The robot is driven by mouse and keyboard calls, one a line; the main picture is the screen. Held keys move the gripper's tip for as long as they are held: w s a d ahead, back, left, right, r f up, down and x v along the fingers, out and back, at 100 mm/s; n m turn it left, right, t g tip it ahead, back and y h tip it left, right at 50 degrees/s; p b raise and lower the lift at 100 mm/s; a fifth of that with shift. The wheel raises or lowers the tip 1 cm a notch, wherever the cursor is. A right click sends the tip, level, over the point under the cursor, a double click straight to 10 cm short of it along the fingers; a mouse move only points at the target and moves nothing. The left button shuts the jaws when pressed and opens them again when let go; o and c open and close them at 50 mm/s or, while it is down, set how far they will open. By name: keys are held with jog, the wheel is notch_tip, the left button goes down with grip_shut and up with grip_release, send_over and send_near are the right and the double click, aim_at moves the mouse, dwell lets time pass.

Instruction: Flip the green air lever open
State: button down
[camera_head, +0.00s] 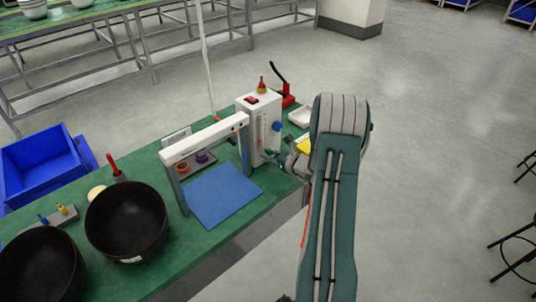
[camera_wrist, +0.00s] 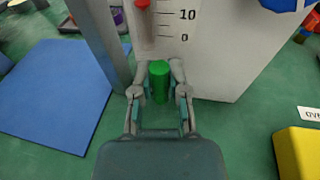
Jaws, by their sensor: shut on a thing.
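In the wrist view, the green lever (camera_wrist: 159,82) is an upright green cylinder low on the front of a white box with a printed scale (camera_wrist: 205,45). My gripper (camera_wrist: 160,92) has its two fingers on either side of the green lever and is shut on it. In the head view, the white box (camera_head: 258,125) stands on the green table, and my gripper (camera_head: 290,160) is at its lower right side, partly hidden by my arm.
A blue mat (camera_head: 222,194) lies left of the box under a white-topped frame (camera_head: 205,139). A blue knob (camera_head: 277,126) sticks out of the box. A yellow block (camera_wrist: 300,152) lies at right. Black bowls (camera_head: 127,222), a red-handled clamp (camera_head: 288,95) and a white tray (camera_head: 301,116) share the table.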

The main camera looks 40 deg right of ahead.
jog(key=shift+d+r, duration=0.15)
jog(key=shift+r, duration=0.05)
jog(key=c, duration=0.6)
grip_release()
jog(key=shift+c, duration=0.2)
jog(key=shift+f, duration=0.1)
jog(key=shift+s, duration=0.1)
jog(key=v, duration=1.2)
jog(key=shift+f, duration=0.1)
